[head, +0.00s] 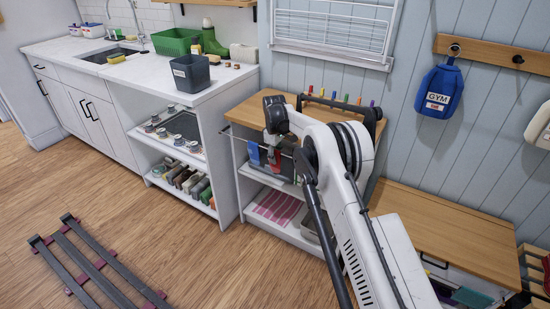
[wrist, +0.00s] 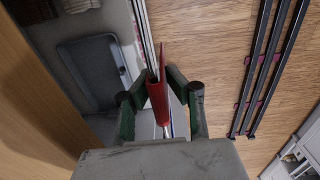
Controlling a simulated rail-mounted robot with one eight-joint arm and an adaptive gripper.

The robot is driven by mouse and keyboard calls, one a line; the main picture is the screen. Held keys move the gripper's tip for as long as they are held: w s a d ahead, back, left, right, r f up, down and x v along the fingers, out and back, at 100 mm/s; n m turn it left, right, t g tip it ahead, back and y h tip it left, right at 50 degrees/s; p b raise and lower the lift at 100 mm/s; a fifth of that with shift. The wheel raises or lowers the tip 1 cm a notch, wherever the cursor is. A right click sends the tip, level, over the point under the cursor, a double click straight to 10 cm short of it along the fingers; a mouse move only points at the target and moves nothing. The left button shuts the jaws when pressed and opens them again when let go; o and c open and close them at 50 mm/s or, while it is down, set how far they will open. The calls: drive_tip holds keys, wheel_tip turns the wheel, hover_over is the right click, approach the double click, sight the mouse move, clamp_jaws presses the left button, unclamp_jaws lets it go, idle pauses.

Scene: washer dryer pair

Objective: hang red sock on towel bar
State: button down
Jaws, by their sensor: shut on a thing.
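The red sock (wrist: 157,100) stands between the two green-padded fingers of my gripper (wrist: 160,103) in the wrist view, and the gripper is shut on it. In the head view the red sock (head: 275,160) shows just below the dark wrist end of my arm. The towel bar (head: 252,142) is a thin rail along the front of the wood-topped shelf unit, close to the sock. I cannot tell whether the sock touches or lies over the bar. The fingertips are hidden behind my arm in the head view.
A blue cloth (head: 253,153) hangs at the bar left of the red sock. The shelf unit (head: 242,195) holds a striped pink cloth (head: 277,208) below. A dark rack (head: 95,265) lies on the open wooden floor. A low wooden bench (head: 450,235) stands right of my arm.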

drive_tip(key=c, duration=1.6)
unclamp_jaws()
drive_tip(key=shift+c, duration=0.2)
wheel_tip(320, 180, up, 12)
drive_tip(key=shift+s+r, duration=0.1)
drive_tip(key=shift+s, duration=0.05)
drive_tip(key=s+d+r+m+t, duration=0.1)
drive_tip(key=s+d+r, duration=0.3)
drive_tip(key=r, duration=0.4)
drive_tip(key=s+d+r+m+t, duration=0.1)
drive_tip(key=s+d+r+m, duration=0.2)
drive_tip(key=r, duration=0.4)
drive_tip(key=s+d+r+m+t, duration=0.1)
drive_tip(key=s+d+r, duration=0.35)
drive_tip(key=s, duration=0.25)
drive_tip(key=s+d+r+m, duration=0.1)
drive_tip(key=s+d+r, duration=0.3)
drive_tip(key=s+r, duration=0.15)
drive_tip(key=s+d+f+m+t, duration=0.1)
drive_tip(key=s+d+f+m, duration=0.1)
drive_tip(key=s, duration=0.9)
drive_tip(key=s+d+f+m+t, duration=0.1)
drive_tip(key=s+d+f, duration=0.3)
drive_tip(key=s, duration=0.7)
drive_tip(key=s+d+f+m+t, duration=0.2)
drive_tip(key=s+d+f+m, duration=0.1)
drive_tip(key=s, duration=0.9)
drive_tip(key=shift+d, duration=0.8)
